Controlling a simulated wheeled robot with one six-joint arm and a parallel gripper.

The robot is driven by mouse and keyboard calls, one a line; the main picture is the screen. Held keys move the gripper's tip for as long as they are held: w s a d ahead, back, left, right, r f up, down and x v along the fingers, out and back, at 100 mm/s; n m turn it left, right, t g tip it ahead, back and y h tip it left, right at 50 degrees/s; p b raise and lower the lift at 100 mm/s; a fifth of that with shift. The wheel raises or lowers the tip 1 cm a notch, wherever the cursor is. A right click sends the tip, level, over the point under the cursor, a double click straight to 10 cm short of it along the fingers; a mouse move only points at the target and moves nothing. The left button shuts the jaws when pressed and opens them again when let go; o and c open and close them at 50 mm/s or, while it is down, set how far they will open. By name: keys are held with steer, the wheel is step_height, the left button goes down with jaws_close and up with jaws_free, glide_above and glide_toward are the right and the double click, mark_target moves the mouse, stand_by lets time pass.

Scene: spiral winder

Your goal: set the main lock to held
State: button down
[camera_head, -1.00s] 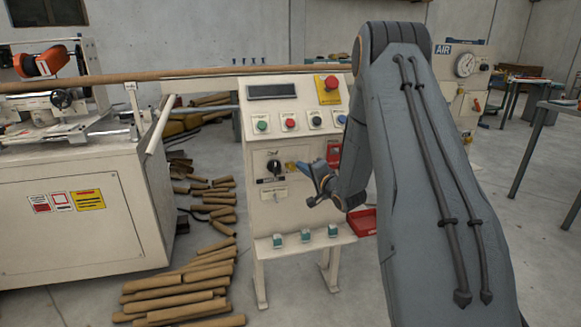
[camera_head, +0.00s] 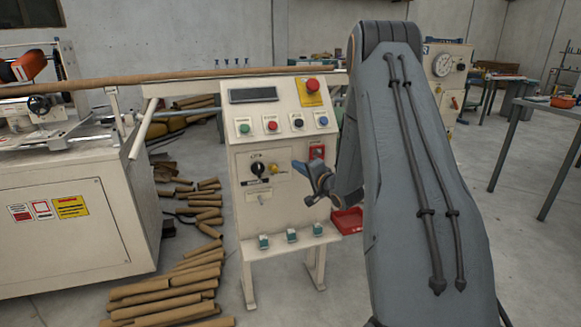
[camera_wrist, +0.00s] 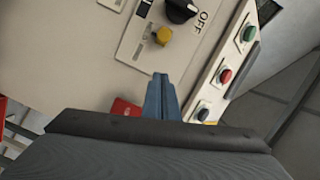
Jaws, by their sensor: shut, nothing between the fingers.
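The main switch (camera_head: 257,169) is a black rotary knob on the cream control panel (camera_head: 290,200). A small yellow piece (camera_head: 274,169), probably the main lock, sits just right of it. In the wrist view the black knob (camera_wrist: 181,10) is at the top edge beside the word OFF, and the yellow piece (camera_wrist: 163,36) stands below it, looking like a stubby knob. My gripper (camera_head: 299,168) is right of the yellow piece in the head view. Its blue fingers (camera_wrist: 160,82) are shut and empty, pointing toward the yellow piece with a visible gap.
A row of coloured buttons (camera_head: 272,126) and a red emergency stop (camera_head: 312,85) are above. Cardboard tubes (camera_head: 165,295) cover the floor at left.

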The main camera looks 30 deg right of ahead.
steer(key=s, duration=0.7)
steer(key=shift+s+d+r, duration=0.25)
steer(key=shift+s+r, duration=0.05)
steer(key=shift+s, duration=0.1)
steer(key=s+a+r+n+g+h+p, duration=0.2)
steer(key=s+a+n+g+p, duration=0.1)
steer(key=s+a+n+g, duration=0.55)
steer(key=s+a+r+n+g+p, duration=0.1)
steer(key=s+a+g, duration=0.2)
steer(key=s+a, duration=0.3)
steer(key=s+a+r+n+g+p, duration=0.1)
steer(key=s+a, duration=0.4)
steer(key=s, duration=0.6)
steer(key=s+a+r+n+g+p, duration=0.2)
steer(key=s+a, duration=0.4)
steer(key=s, duration=0.3)
steer(key=n+g, duration=0.1)
steer(key=g, duration=0.1)
steer(key=shift+s+a+g+y, duration=0.3)
steer(key=shift+g, duration=0.05)
steer(key=shift+r, duration=0.1)
